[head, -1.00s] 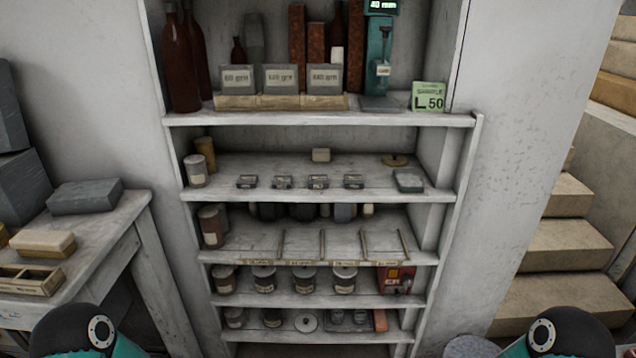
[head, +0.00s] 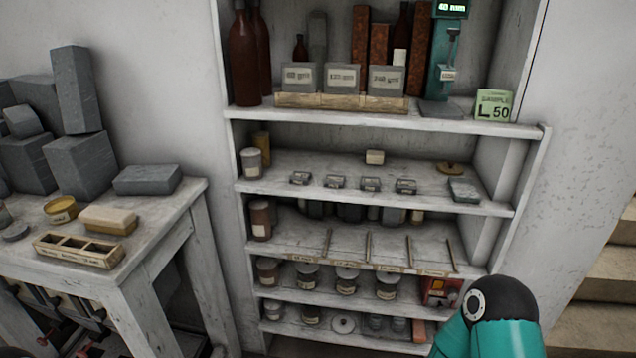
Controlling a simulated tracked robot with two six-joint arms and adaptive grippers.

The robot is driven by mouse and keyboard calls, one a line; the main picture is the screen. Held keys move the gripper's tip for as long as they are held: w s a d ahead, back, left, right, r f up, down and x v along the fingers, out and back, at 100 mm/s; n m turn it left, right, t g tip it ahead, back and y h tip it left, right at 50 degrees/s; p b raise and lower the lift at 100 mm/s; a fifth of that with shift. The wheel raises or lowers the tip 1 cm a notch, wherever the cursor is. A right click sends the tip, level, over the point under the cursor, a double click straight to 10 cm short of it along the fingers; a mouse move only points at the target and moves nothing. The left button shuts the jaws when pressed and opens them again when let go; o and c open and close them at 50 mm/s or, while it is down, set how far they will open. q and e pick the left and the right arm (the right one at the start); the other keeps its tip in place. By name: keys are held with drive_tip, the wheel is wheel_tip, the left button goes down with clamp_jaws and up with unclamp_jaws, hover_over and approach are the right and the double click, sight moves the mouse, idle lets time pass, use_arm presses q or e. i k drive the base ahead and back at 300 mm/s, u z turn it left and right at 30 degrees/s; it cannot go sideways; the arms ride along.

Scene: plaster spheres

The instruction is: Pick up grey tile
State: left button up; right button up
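A small flat grey-green tile (head: 463,190) lies at the right end of the shelf below the one with the green sample card, in the head view. Several smaller dark grey pieces (head: 370,184) stand in a row to its left on the same shelf. A thicker grey slab (head: 147,179) lies on the bench at the left. I cannot tell for sure which one is the task's grey tile. Neither of my grippers shows; only a teal and black part of my arm is at the lower right.
The white shelf unit (head: 532,172) has bottles and boxes above, jars (head: 347,280) below. The bench (head: 193,195) holds grey blocks (head: 76,90), a wooden divided tray (head: 78,251) and a pale brush-like block (head: 108,220). Stone steps (head: 603,266) are at the right.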

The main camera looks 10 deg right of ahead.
sight(372, 184)
drive_tip(key=u, duration=0.35)
drive_tip(key=k, duration=1.1)
drive_tip(key=z, duration=1)
drive_tip(key=i, duration=1.65)
